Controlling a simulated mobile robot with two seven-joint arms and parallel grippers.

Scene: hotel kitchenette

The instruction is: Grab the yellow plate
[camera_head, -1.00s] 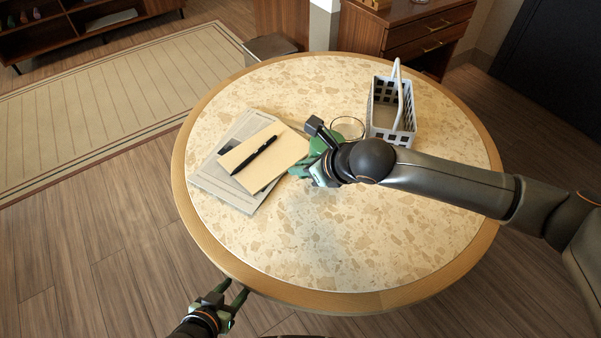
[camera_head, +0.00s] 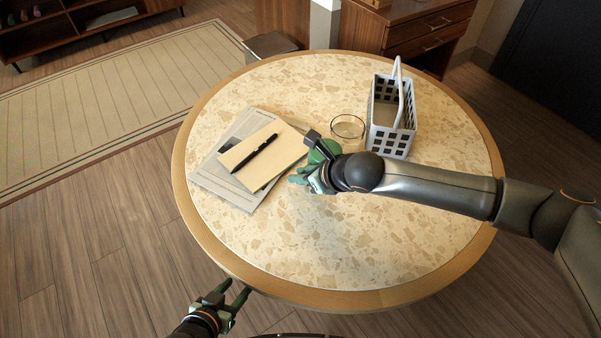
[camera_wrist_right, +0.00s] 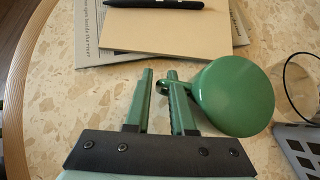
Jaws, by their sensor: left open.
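I see no yellow plate in either view. My right gripper (camera_head: 303,178) is low over the table, just right of the notepad; its fingers are apart in the right wrist view (camera_wrist_right: 160,98). A green round object with a small handle, perhaps a mug (camera_wrist_right: 232,97), is beside its right finger, with the handle at that fingertip. I cannot tell whether they touch. In the head view the green object (camera_head: 324,149) is partly hidden by my right arm. My left gripper (camera_head: 236,295) is open and empty, just outside the table's near left edge.
The round table (camera_head: 330,255) holds a tan notepad (camera_head: 250,170) with a black pen (camera_head: 256,152) on grey printed paper (camera_head: 221,182). A clear glass (camera_head: 347,127) and a grey basket (camera_head: 390,143) stand behind my right arm. The table's near part is clear.

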